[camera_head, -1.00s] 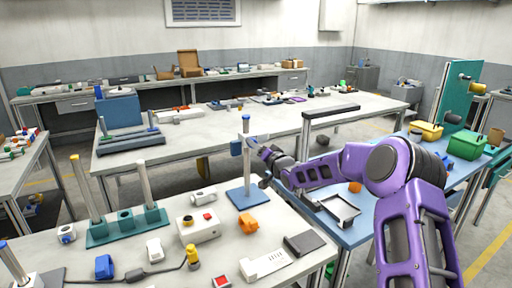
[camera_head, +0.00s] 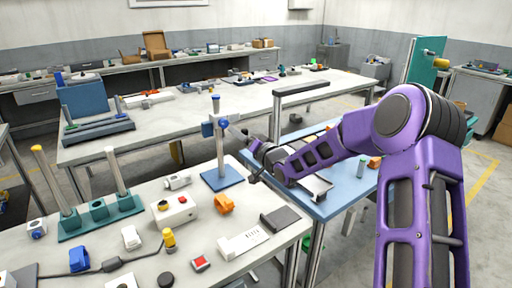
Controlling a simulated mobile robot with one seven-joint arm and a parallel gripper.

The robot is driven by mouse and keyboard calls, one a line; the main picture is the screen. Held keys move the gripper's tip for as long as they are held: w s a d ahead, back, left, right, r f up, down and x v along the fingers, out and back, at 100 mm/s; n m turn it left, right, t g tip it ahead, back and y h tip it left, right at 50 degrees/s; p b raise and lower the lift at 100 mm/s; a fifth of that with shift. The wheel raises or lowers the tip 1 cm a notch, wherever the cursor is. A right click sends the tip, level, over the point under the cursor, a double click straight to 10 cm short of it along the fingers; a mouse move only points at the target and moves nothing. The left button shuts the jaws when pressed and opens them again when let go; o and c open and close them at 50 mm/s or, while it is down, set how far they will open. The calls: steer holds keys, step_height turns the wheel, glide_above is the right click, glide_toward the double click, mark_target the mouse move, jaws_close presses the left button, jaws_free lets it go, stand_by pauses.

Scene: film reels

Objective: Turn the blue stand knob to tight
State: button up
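A stand with a square blue base (camera_head: 222,178) and a thin upright metal post (camera_head: 220,152) stands on the near light table, toward its far right corner. A blue clamp block (camera_head: 208,129) sits high on the post, and a small blue knob (camera_head: 223,122) shows at its right side. The post has a blue cap (camera_head: 215,97). My purple arm reaches in from the right. My gripper (camera_head: 246,146) is small and dark just right of the post, near clamp height. I cannot tell whether it touches the knob, or whether its fingers are open.
An orange block (camera_head: 223,204), a white box with a red button (camera_head: 175,210) and a grey plate (camera_head: 285,219) lie near the stand. A green rack with upright posts (camera_head: 98,210) stands to the left. A blue table (camera_head: 345,190) lies under my arm at right.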

steer(key=v, duration=0.8)
steer(key=shift+d, duration=0.15)
